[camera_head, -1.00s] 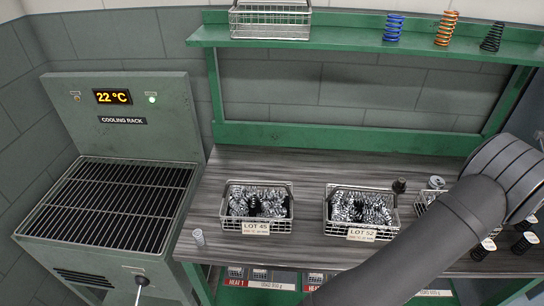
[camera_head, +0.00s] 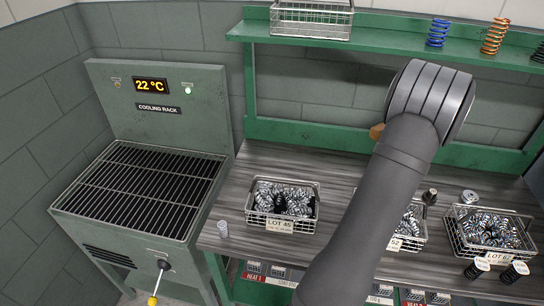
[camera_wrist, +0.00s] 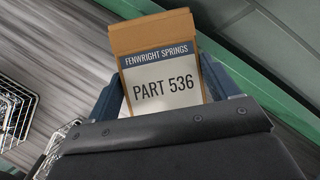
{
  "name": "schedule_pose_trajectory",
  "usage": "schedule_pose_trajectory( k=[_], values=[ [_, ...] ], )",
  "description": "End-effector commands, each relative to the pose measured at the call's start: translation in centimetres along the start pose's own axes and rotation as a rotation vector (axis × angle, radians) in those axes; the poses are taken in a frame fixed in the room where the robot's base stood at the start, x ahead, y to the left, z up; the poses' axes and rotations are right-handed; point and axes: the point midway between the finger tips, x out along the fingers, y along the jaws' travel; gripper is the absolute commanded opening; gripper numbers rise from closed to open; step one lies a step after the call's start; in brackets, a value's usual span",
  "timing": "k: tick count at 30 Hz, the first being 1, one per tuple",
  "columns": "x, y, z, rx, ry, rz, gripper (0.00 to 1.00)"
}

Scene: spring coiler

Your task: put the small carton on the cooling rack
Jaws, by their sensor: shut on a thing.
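The small carton (camera_wrist: 159,75) is brown cardboard with a white label reading "Fenwright Springs, Part 536". My gripper (camera_wrist: 165,84) is shut on it, with blue fingers on both sides of it. In the head view only a brown corner of the carton (camera_head: 377,131) shows beside my arm, above the back of the bench; my arm hides the rest and the gripper. The cooling rack (camera_head: 150,190) is at the left, a green-grey unit with a flat black grate. The grate is empty, and the carton is well to the right of it.
Wire baskets of springs, Lot 45 (camera_head: 283,204), Lot 52 (camera_head: 411,226) and Lot 67 (camera_head: 489,232), stand on the bench (camera_head: 245,170). A small metal cup (camera_head: 223,229) stands at its left front. A green shelf (camera_head: 380,35) runs above. The rack's upright panel (camera_head: 160,95) reads 22 °C.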

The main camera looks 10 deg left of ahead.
Motion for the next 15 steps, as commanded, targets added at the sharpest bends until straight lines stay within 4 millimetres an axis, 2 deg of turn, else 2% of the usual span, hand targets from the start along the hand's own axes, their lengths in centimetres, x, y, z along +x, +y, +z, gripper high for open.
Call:
schedule_pose_trajectory(
  k=[1, 3, 15],
  values=[
    [0.6, 1.5, 1.7, -0.031, -0.006, 0.018, 0.47],
    [1.5, 3.5, 3.7, -0.072, -0.014, 0.042, 0.47],
    [6.0, 15.2, 13.4, -0.296, -0.051, 0.179, 0.47]
  ],
)
